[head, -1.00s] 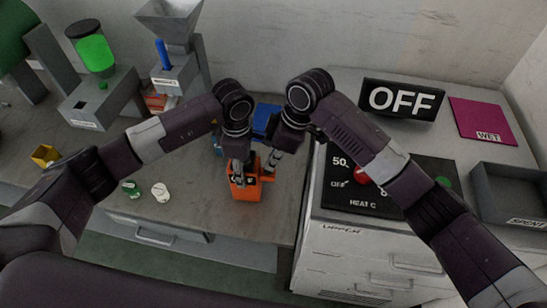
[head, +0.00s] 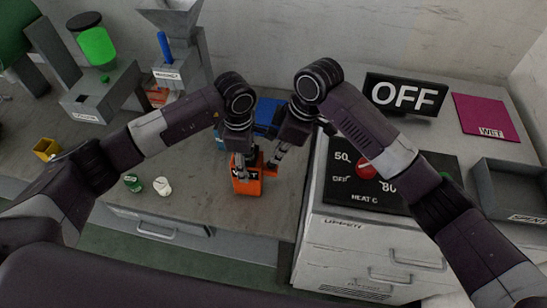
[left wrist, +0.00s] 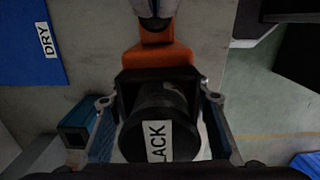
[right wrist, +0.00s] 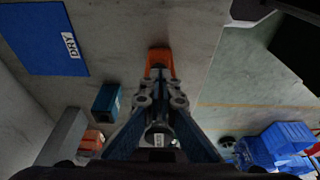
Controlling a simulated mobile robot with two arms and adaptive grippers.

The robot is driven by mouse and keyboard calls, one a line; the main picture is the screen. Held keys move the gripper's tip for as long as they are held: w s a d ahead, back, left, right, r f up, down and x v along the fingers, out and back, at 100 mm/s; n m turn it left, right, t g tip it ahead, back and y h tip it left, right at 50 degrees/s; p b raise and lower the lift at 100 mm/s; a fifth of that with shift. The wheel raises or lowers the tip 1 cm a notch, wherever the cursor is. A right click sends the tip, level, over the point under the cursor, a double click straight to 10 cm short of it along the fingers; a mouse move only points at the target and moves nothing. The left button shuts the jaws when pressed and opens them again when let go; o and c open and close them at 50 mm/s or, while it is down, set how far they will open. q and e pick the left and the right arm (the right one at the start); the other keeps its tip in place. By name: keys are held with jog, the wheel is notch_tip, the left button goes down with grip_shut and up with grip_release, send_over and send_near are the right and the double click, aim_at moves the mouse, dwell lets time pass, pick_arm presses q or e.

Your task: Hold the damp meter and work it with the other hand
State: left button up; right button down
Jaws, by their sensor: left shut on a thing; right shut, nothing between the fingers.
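The orange damp meter (head: 247,184) stands on the bench near its front edge in the head view. My left gripper (head: 243,163) is shut on it from above; its fingers partly cover the meter's lettering. In the left wrist view, a black round part (left wrist: 150,118) with a label ending in "ACK" sits between the left fingers, with orange (left wrist: 155,55) beyond. My right gripper (head: 273,168) is shut and empty. Its tips are at the meter's orange right-hand part, which also shows in the right wrist view (right wrist: 160,57); I cannot tell whether they touch.
A heater panel (head: 340,201) with a red knob (head: 365,168) stands right, with an OFF sign (head: 404,96) behind. A magenta WET mat (head: 484,114) and a SPENT tray (head: 482,188) lie farther right. Green (head: 133,183) and white (head: 162,187) pieces lie left. A blue DRY mat (right wrist: 35,35) lies behind.

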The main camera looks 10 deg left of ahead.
pick_arm(q)
jog(key=shift+a+f, duration=0.1)
jog(key=shift+a, duration=0.05)
pick_arm(e)
jog(key=v, duration=0.7)
jog(key=shift+r, duration=0.35)
pick_arm(q)
jog(key=o, duration=1.2)
pick_arm(e)
jog(key=shift+a, duration=0.15)
